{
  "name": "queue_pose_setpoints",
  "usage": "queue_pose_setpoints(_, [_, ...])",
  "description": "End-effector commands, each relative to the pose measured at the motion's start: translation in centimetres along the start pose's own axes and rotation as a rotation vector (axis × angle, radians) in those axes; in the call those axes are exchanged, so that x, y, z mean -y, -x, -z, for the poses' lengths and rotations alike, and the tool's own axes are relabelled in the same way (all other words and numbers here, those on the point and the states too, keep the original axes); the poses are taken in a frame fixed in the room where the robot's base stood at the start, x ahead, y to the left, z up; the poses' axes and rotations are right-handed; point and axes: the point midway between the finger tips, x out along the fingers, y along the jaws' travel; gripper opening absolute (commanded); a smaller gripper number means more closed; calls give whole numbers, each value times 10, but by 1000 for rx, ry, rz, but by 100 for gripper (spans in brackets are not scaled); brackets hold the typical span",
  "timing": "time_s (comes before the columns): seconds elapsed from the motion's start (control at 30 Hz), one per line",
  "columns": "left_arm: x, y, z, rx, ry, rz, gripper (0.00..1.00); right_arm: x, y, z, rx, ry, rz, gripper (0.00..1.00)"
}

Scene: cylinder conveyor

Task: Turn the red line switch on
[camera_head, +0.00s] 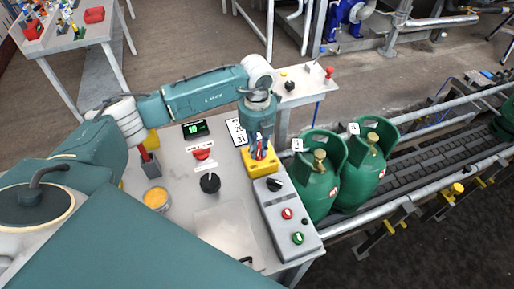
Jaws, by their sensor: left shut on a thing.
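My left gripper (259,150) comes down over a yellow block (250,166) at the right side of the grey worktable. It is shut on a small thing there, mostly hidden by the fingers. A grey control box (277,222) stands just in front of it, with a black rotary switch (273,184), a red button (287,213) and a green button (298,238). A black knob (210,183) and a red button (202,153) with a label sit further left on the table. I cannot tell which one is the red line switch. My right gripper is not in view.
Two green gas cylinders (318,185) (367,170) stand on the conveyor (430,150) right of the control box.

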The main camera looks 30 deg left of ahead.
Motion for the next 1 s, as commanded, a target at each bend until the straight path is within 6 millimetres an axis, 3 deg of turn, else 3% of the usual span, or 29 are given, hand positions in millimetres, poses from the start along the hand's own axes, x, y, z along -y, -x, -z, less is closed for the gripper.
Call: queue_pose_setpoints(1.0, [8,2,0,3,957,4,0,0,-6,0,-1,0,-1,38])
